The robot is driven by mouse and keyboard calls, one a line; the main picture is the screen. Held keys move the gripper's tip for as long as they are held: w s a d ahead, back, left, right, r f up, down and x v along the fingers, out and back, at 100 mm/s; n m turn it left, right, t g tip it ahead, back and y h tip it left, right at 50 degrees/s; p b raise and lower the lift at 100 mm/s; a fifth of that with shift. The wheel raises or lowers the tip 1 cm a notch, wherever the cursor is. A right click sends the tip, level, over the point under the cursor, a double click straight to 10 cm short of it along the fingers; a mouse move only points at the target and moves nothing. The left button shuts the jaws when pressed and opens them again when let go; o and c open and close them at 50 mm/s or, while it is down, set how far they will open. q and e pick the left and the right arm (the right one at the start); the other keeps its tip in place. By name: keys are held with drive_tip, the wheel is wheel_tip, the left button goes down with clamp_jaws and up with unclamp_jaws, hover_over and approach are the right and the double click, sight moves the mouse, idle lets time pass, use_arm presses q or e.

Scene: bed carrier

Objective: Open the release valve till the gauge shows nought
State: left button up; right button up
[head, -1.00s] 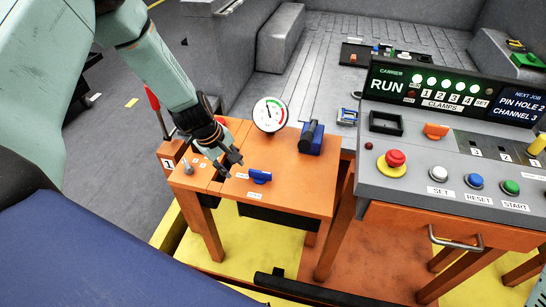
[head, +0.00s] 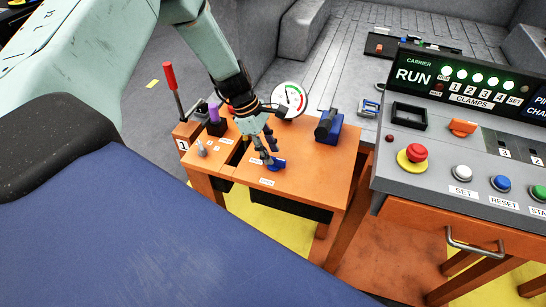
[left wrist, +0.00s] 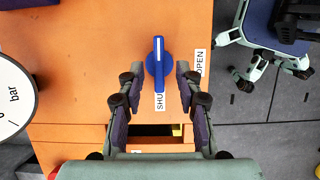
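The release valve is a blue lever handle (head: 278,165) on the orange table (head: 322,182). In the left wrist view the blue handle (left wrist: 158,65) lies in line with the SHUT label (left wrist: 159,101), with the OPEN label (left wrist: 200,62) to its right. My left gripper (head: 268,157) is just above the handle. Its fingers (left wrist: 158,85) are open, one on each side of the handle, with gaps visible. The round gauge (head: 290,98) stands behind, partly covered by my left arm; its needle is too small to read surely. My right gripper is not in view.
A red-handled lever (head: 170,78), a purple-topped knob (head: 214,115) and a small grey toggle (head: 201,149) stand left of the gripper. A blue and black block (head: 329,127) stands to the right. The grey control console (head: 430,193) is farther right.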

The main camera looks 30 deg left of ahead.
use_arm(q)
drive_tip(key=shift+x, duration=1.05)
drive_tip(key=shift+r, duration=0.1)
drive_tip(key=c, duration=0.3)
clamp_jaws()
